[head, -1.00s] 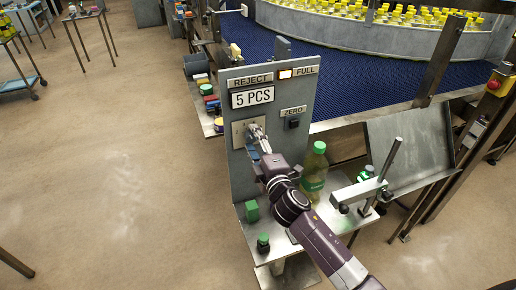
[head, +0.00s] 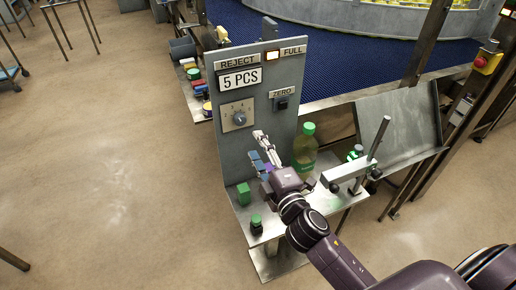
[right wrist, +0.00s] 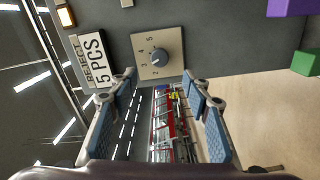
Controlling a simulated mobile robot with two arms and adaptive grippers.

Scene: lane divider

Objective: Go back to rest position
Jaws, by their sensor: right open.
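My right gripper (head: 258,152) is open and empty in front of the grey panel (head: 286,62), below the dial. In the right wrist view its two blue-padded fingers (right wrist: 160,105) stand wide apart with nothing between them. The dial knob (head: 239,118) sits on a beige plate with numbers, clear of the fingers; the dial (right wrist: 160,59) also shows in the right wrist view. The panel carries a "5 PCS" display (head: 240,78), a lit FULL lamp (head: 273,56) and a ZERO button (head: 283,103). My left gripper is not in view.
A bottle with a green cap (head: 305,147) stands on the metal shelf close to my right gripper. A green block (head: 243,193) and a green button (head: 256,223) are at the shelf's left. A metal bracket (head: 350,170) stands at the right.

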